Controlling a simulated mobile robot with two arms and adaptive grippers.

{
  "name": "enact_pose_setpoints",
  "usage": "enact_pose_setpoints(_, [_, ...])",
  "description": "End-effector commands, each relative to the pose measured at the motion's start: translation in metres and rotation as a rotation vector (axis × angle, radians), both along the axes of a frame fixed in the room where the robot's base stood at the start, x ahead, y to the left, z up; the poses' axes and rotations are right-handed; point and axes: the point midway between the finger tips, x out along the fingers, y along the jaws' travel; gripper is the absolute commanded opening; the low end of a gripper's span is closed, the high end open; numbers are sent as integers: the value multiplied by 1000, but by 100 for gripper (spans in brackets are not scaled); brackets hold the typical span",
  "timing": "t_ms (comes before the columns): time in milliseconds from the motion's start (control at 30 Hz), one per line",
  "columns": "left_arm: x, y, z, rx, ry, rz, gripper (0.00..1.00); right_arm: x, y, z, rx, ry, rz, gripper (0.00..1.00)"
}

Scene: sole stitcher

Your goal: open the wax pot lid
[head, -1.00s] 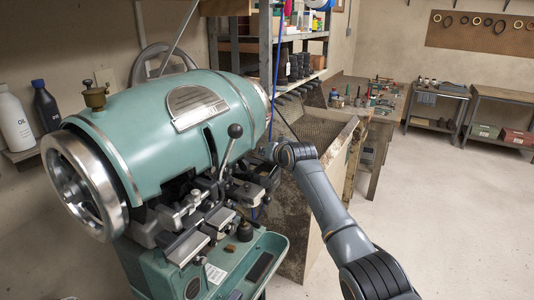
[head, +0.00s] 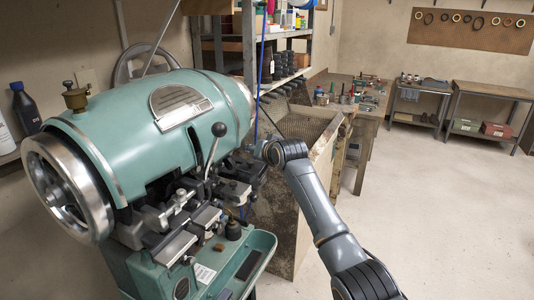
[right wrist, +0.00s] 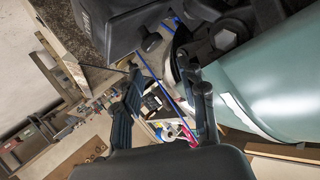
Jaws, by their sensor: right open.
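The green sole stitcher (head: 125,145) fills the left of the head view. A small brass-coloured pot with a knobbed top (head: 75,97) stands upright on its drum, and a louvred metal plate (head: 180,104) sits on the drum's upper side. I cannot tell which part is the wax pot lid; no lid looks open. My right arm reaches to the machine's right side, where its gripper is hard to make out. In the right wrist view my right gripper (right wrist: 168,80) is open, with nothing between its fingers, near the machine's dark parts and green body (right wrist: 270,85). My left gripper is out of view.
A lever with a black ball (head: 218,130) stands up from the machine's front. A mesh-topped bin (head: 300,130) stands right behind it. A shelf rack (head: 250,50) and workbench (head: 365,105) are farther back. The floor (head: 440,220) at right is clear.

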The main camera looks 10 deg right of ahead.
Motion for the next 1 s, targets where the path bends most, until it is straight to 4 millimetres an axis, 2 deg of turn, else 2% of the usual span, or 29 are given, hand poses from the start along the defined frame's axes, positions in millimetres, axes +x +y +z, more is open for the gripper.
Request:
enact_pose_setpoints(400, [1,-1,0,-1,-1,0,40,-55,-18,26,0,-1,-2,41])
enact_pose_setpoints(600, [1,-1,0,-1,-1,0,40,-77,-24,35,0,0,-1,41])
enact_pose_setpoints(800, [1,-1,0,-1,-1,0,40,-85,-27,39,-1,2,-1,41])
enact_pose_setpoints(1000, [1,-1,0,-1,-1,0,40,-86,-27,39,0,3,-1,41])
